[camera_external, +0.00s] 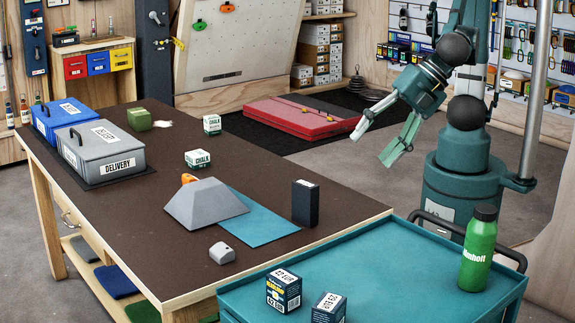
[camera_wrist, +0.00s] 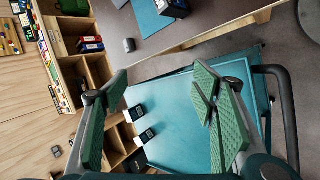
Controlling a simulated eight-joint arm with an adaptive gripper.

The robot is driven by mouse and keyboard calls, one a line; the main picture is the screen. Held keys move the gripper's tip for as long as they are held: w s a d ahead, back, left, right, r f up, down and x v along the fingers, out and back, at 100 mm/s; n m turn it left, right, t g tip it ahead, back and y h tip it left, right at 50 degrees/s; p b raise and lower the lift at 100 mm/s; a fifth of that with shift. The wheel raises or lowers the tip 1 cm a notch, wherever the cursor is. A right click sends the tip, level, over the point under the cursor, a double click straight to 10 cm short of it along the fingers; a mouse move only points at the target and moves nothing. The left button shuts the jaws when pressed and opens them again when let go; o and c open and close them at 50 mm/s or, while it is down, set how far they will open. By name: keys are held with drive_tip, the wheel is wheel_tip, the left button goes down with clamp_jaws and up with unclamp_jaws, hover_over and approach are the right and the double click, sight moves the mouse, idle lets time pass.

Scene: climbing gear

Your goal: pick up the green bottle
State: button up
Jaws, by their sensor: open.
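The green bottle (camera_external: 478,250) with a black cap and white lettering stands upright on the right part of the teal trolley top (camera_external: 400,262). My gripper (camera_external: 376,148) is open and empty, in the air above and to the left of the bottle in the external view, well apart from it. In the wrist view my gripper (camera_wrist: 160,85) shows its two green-padded fingers spread wide, with the trolley top (camera_wrist: 176,98) behind them. I cannot make out the bottle in the wrist view.
Two small dark boxes (camera_external: 284,290) (camera_external: 328,308) stand at the trolley's front left. A dark handle rail (camera_external: 470,236) edges the trolley near the bottle. The brown table (camera_external: 250,160) holds a grey wedge (camera_external: 205,205), a black block (camera_external: 305,203) and chalk boxes (camera_external: 198,158). The trolley's middle is clear.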

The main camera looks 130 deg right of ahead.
sight(479, 207)
drive_tip(key=w+a+n+t+h, duration=0.2)
drive_tip(key=w+a+n, duration=0.4)
drive_tip(key=a, duration=0.5)
drive_tip(key=s+a+f+n+t+h, duration=0.1)
drive_tip(key=a+n, duration=0.1)
drive_tip(key=a, duration=0.5)
drive_tip(key=s+a+f+n+t+h, duration=0.1)
drive_tip(key=a+n+t, duration=0.1)
drive_tip(key=a, duration=0.5)
drive_tip(key=s+a+f+n+t, duration=0.1)
drive_tip(key=a+n, duration=0.3)
drive_tip(key=a, duration=0.3)
drive_tip(key=shift+a+f+t+h, duration=0.3)
drive_tip(key=shift+t+h, duration=0.1)
drive_tip(key=s+a+f+n+t+h+b, duration=0.1)
drive_tip(key=s+a+f+n, duration=0.1)
drive_tip(key=s+a+f, duration=0.3)
drive_tip(key=shift+s+a+h+b, duration=0.3)
drive_tip(key=shift+s+a+b, duration=0.15)
drive_tip(key=shift+s, duration=0.6)
drive_tip(key=shift+x, duration=1.3)
drive_tip(key=shift+r, duration=0.1)
